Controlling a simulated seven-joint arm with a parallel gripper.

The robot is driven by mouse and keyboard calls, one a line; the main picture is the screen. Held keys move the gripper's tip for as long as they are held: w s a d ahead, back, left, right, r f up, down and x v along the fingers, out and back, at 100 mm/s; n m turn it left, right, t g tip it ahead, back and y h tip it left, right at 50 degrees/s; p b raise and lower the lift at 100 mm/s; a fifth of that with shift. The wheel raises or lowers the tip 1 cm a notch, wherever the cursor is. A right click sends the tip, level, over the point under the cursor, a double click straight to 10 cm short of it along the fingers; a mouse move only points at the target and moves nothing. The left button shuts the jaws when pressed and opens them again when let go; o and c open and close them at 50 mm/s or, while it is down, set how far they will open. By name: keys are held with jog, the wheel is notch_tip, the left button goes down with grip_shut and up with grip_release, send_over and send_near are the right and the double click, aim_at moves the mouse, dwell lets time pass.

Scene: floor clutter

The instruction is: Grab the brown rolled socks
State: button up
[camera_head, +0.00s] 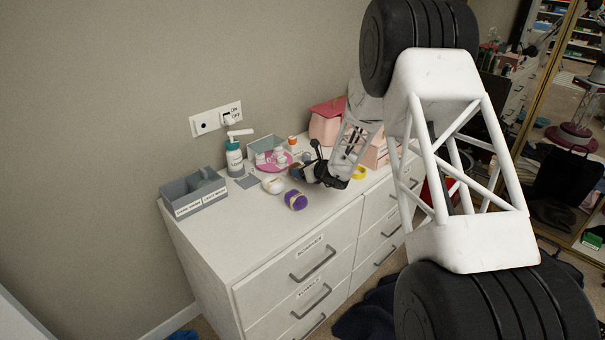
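My gripper (312,170) is low over the white dresser top, reaching in from the upper right. Its dark fingers point left. A small brownish, rounded thing (297,172) shows right at the fingertips and may be the brown rolled socks. It is partly hidden and too small to be sure. I cannot tell whether the fingers are around it, touching it or only beside it, or how far they are open.
The dresser top (237,232) is clear at the front left. Close by are a purple roll (296,200), a cream rounded item (273,185) and a pink plate (272,168). A grey bin (194,200), pump bottle (234,160) and pink box (326,123) stand around.

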notch_tip(320, 180, up, 8)
jog(key=shift+r, duration=0.25)
dwell(0.5)
jog(key=shift+r, duration=0.1)
